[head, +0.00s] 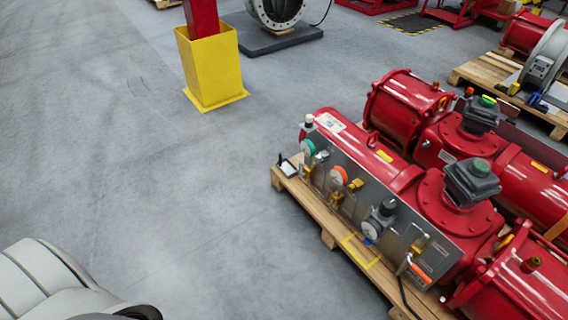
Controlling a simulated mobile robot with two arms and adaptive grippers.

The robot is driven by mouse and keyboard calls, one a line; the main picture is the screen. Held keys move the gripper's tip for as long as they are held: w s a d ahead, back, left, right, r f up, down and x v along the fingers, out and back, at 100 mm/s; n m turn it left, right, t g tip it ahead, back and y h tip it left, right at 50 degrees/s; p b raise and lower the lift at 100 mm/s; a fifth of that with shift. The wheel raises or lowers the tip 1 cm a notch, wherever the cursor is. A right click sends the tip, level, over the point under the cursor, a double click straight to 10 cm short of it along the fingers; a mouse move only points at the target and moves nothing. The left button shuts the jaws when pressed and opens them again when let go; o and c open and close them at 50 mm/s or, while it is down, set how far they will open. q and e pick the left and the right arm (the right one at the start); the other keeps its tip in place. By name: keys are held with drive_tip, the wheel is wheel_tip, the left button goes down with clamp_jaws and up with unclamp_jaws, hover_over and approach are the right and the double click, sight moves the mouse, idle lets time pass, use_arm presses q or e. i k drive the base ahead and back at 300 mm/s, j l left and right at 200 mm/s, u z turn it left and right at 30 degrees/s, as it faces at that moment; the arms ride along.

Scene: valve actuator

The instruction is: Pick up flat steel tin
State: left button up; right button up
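I cannot make out a flat steel tin for certain in the head view. A small dark and white item (288,167) sits on the left corner of the wooden pallet (325,222), too small to identify. Neither of my grippers shows. Only a pale grey part of my own body shows at the bottom left.
Red valve actuators (440,200) with a grey gauge panel (385,212) fill the pallet at right. A yellow post guard (211,67) stands on the floor behind. Another pallet (490,73) is at the upper right. The grey floor at left and centre is clear.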

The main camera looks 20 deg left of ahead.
sight(285, 166)
drive_tip(key=i+j, duration=0.15)
drive_tip(key=j, duration=0.2)
drive_tip(key=i+j+z, duration=0.1)
drive_tip(key=j, duration=0.3)
drive_tip(key=i+j, duration=0.4)
drive_tip(key=j, duration=0.35)
drive_tip(key=i+j+z, duration=0.1)
drive_tip(key=j, duration=0.25)
drive_tip(key=i, duration=0.05)
